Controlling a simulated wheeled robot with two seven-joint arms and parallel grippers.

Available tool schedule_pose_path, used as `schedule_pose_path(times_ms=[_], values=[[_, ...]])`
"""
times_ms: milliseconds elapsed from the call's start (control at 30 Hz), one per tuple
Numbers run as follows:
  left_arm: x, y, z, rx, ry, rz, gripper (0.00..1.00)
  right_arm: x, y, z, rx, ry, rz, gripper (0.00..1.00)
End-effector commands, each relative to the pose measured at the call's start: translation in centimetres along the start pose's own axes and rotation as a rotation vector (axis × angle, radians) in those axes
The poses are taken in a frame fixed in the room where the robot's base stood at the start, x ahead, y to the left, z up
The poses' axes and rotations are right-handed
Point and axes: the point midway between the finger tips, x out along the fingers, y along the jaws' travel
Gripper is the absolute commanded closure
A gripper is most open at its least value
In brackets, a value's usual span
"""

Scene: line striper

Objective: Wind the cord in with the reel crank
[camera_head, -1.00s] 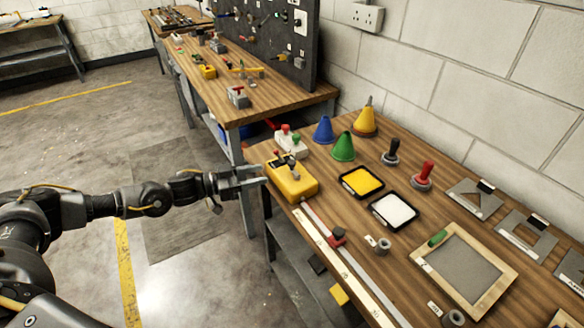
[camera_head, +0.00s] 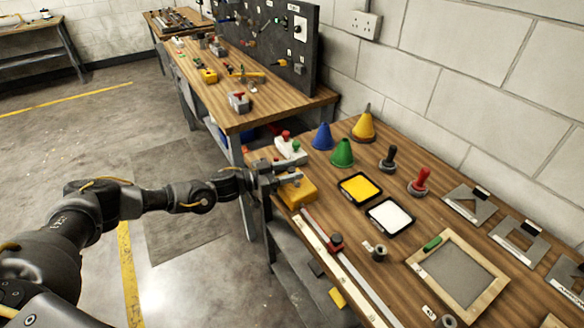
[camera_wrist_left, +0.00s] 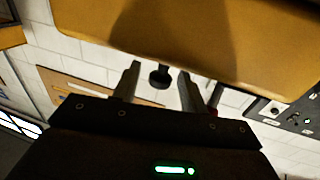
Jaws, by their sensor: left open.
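The yellow reel box (camera_head: 297,191) sits at the left edge of the near workbench, partly covered by my left gripper (camera_head: 290,175). In the left wrist view the yellow box (camera_wrist_left: 265,50) fills the top, with a shadow across it. A dark round knob (camera_wrist_left: 159,76), apparently the crank's, shows between the two open fingers of my left gripper (camera_wrist_left: 157,85). I cannot tell whether the fingers touch it. The crank arm is hidden. A thin reddish strip, perhaps the cord, runs from near the box toward a red block (camera_head: 335,243) on a pale rail (camera_head: 350,275). My right gripper is out of view.
A white block with red and green buttons (camera_head: 290,150) stands just behind the box. Blue (camera_head: 322,137), green (camera_head: 342,153) and yellow cones (camera_head: 363,127) stand beyond. Yellow (camera_head: 360,187) and white pads (camera_head: 390,215) lie to the right. Open floor lies left of the bench.

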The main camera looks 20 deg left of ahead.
Motion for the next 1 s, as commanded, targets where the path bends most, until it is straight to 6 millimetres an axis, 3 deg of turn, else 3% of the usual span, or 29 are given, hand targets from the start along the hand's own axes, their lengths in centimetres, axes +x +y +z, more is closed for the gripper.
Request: schedule_pose_path(times_ms=[333,667,1000], values=[[0.47,0.04,0.03,0.000,0.000,0.001,0.57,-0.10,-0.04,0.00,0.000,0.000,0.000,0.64],[0.45,0.04,0.03,0.000,0.000,0.001,0.99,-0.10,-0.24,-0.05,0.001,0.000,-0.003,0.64],[0.25,0.18,-0.10,-0.004,-0.001,-0.053,1.00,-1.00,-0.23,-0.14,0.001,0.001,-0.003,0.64]])
